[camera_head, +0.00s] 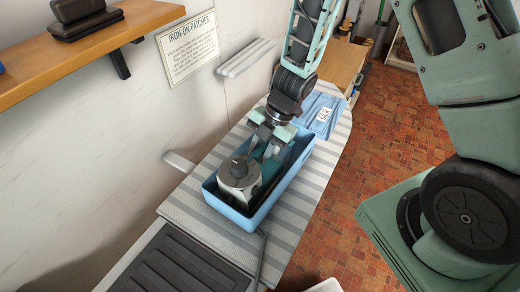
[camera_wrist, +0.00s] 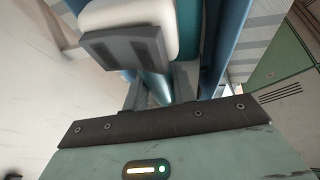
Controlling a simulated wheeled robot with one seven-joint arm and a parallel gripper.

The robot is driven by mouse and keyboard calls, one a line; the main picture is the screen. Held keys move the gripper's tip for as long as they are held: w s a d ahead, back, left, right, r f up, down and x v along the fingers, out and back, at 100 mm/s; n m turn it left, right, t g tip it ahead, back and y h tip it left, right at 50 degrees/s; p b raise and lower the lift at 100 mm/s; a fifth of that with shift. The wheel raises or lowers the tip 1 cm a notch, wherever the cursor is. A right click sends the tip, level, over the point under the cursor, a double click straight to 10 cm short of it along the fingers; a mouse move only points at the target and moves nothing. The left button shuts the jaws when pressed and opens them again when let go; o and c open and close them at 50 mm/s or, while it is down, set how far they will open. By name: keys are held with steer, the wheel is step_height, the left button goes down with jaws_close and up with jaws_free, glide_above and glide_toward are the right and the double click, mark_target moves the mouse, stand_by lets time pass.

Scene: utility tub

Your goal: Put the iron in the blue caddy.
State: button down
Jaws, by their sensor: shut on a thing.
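The blue caddy (camera_head: 236,216) stands on the striped ironing board, its long side running away to the upper right. My gripper (camera_head: 262,150) reaches down into its open top. The iron (camera_head: 238,176), pale grey with a dark top, is at the caddy's near end, inside the rim. In the wrist view my gripper (camera_wrist: 160,90) is shut on a teal part of the iron. The iron's white body and dark grey end (camera_wrist: 125,47) show beyond the fingers, with a blue caddy wall (camera_wrist: 232,40) beside it. Whether the iron touches the caddy floor is hidden.
A folded blue cloth with a white label (camera_head: 318,113) lies on the ironing board (camera_head: 320,170) behind the caddy. A dark ribbed rest (camera_head: 180,262) is at the board's near end. A wooden shelf (camera_head: 100,40) juts from the left wall. A cord (camera_head: 262,258) hangs near the caddy.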

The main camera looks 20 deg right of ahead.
steer(key=shift+f, duration=0.1)
steer(key=c, duration=1.1)
jaws_free()
steer(key=shift+o, duration=0.2)
steer(key=s+p+v, duration=0.1)
steer(key=v, duration=1.6)
steer(key=shift+w+r+p, duration=0.2)
steer(key=shift+w+p, duration=0.15)
steer(key=shift+w, duration=0.1)
